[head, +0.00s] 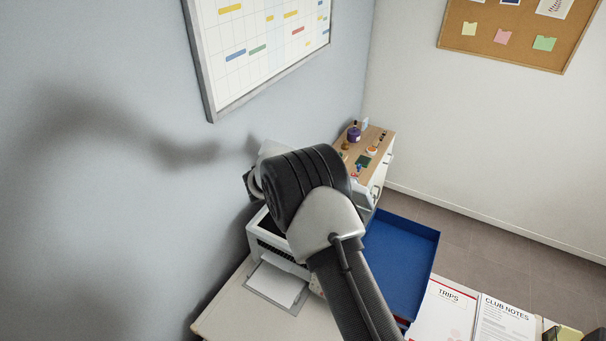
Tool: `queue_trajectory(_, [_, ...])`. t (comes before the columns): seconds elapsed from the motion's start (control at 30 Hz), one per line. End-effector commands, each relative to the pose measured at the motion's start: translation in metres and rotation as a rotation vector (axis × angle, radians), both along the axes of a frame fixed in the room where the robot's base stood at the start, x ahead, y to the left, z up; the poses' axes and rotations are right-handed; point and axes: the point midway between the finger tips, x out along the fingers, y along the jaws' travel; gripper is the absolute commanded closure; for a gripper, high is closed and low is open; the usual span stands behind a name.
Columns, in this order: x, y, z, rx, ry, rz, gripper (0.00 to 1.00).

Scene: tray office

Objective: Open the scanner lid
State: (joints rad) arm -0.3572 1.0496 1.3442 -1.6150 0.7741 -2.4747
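The scanner is a white, printer-like machine (257,240) on the desk against the left wall, partly behind my arm. A dark area shows on its top at the left, and a dark slot runs along its front. A sheet of white paper (277,284) lies in its front tray. My arm covers most of the top, so I cannot tell how the lid stands. My gripper's fingers are not visible; the far end of the arm is behind its own dark joint, above the scanner.
A blue tray (408,243) stands right of the scanner. Papers titled TRIPS (446,308) and CLUB NOTES (504,325) lie at the lower right. A wood-topped cabinet (384,141) with small items is behind. A whiteboard (262,45) hangs on the left wall.

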Motion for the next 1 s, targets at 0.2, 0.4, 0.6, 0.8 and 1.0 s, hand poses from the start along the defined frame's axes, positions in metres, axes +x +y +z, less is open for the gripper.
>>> queue_trajectory(0.2, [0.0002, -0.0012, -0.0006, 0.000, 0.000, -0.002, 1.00])
queue_trajectory(0.4, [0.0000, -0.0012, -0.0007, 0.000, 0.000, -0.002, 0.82])
queue_trajectory(0.6, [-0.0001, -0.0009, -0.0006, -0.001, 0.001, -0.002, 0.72])
queue_trajectory(0.8, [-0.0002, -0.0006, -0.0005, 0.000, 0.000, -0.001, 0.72])
queue_trajectory(1.0, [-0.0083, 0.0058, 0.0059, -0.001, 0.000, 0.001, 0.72])
